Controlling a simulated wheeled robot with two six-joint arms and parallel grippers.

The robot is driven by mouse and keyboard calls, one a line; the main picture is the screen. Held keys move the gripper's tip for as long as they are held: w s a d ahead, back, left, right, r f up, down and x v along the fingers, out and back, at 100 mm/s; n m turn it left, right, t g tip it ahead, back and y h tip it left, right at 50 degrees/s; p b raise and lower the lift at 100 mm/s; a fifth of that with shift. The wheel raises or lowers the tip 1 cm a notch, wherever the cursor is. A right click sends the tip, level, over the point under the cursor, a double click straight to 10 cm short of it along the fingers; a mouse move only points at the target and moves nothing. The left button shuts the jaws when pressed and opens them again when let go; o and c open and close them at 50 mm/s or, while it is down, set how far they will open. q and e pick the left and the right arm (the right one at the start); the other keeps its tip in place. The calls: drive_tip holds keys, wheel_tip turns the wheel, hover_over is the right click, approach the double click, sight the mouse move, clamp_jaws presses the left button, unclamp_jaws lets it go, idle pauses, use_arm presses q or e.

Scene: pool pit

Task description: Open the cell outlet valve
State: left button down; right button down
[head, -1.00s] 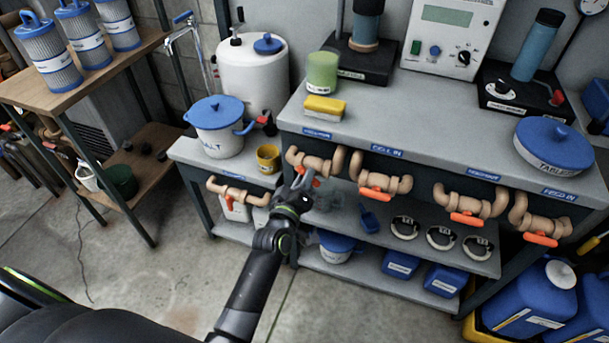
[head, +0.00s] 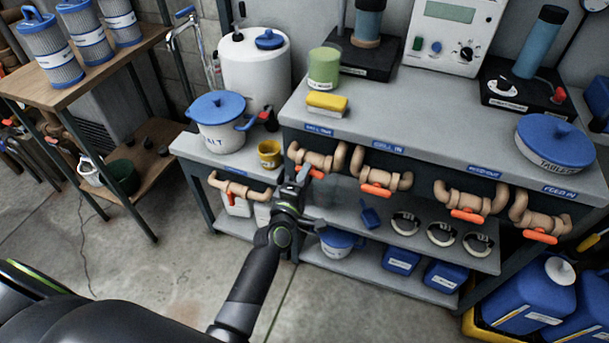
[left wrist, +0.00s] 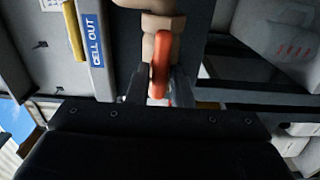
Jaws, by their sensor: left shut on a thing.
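The cell outlet valve (head: 322,160) is a tan pipe fitting under the bench's front edge, below the blue "CELL OUT" label (left wrist: 95,40). Its orange handle (left wrist: 160,66) shows in the left wrist view, where it looks roughly in line with the pipe. My left gripper (head: 302,177) is at this handle, with its fingers (left wrist: 160,88) on either side, shut on it. In the head view the gripper covers part of the handle; a bit of orange (head: 317,174) shows beside it. My right gripper is not in view.
More tan valves with orange handles line the bench front (head: 470,172) to the right, and another (head: 240,189) sits on the lower bench at left. Open concrete floor (head: 160,275) lies in front.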

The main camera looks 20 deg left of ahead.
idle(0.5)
use_arm(q)
drive_tip(key=c, duration=1.4)
unclamp_jaws()
